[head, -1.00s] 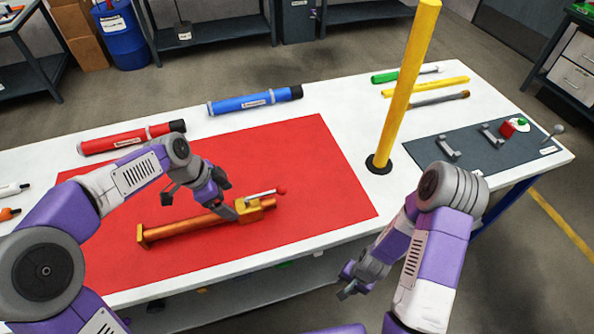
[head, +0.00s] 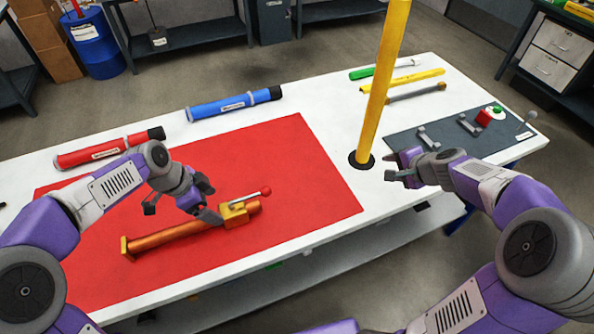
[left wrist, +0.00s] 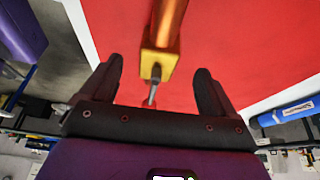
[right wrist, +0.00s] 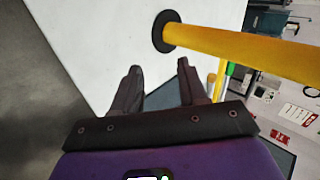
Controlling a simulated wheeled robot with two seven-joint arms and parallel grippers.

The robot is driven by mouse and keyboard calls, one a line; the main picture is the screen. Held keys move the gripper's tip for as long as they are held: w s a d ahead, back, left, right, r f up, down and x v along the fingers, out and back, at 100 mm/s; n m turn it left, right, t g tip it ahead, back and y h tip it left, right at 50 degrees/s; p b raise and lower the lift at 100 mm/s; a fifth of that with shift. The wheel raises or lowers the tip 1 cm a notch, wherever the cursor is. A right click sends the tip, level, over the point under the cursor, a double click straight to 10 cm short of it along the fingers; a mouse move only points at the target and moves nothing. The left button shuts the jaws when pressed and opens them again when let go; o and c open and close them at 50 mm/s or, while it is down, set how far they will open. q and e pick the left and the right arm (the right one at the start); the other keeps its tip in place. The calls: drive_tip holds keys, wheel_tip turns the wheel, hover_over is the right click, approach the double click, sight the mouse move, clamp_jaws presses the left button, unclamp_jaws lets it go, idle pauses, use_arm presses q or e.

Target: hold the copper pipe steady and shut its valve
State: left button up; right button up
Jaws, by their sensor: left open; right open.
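The copper pipe (head: 170,238) lies on the red mat (head: 290,190). Its brass valve block (head: 236,214) is at the pipe's right end, with a thin lever tipped by a red knob (head: 266,191). The lever lies roughly in line with the pipe. My left gripper (head: 180,213) is open above the pipe near the valve. In the left wrist view the valve block (left wrist: 158,64) shows between and beyond the open fingers, not touched there. My right gripper (head: 396,167) is open and empty beside the yellow post's base; its fingers also show in the right wrist view (right wrist: 168,82).
The upright yellow post (head: 380,90) stands between the mat and a dark panel (head: 450,142) with brackets and a red block. Red (head: 105,149) and blue (head: 233,104) tubes lie behind the mat. Thinner green, yellow and grey tubes lie at the back right.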

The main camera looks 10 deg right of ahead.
sight(223, 211)
use_arm(q)
drive_tip(key=shift+d+f, duration=0.1)
drive_tip(key=shift+f, duration=0.1)
drive_tip(key=shift+d+f, duration=0.15)
drive_tip(key=shift+f, duration=0.2)
drive_tip(key=shift+x, duration=3.2)
use_arm(e)
drive_tip(key=a+r+n+g+y, duration=0.1)
drive_tip(key=a+r+n+g, duration=0.1)
drive_tip(key=a+n, duration=1.1)
drive_tip(key=a+r+n+g+y, duration=0.2)
drive_tip(key=a+r+n+g, duration=0.1)
drive_tip(key=a+n, duration=1)
drive_tip(key=shift+a+r+y, duration=0.3)
drive_tip(key=shift+a+r, duration=0.35)
drive_tip(key=shift+a, duration=1)
use_arm(q)
drive_tip(key=shift+c, duration=0.3)
drive_tip(key=c, duration=1.5)
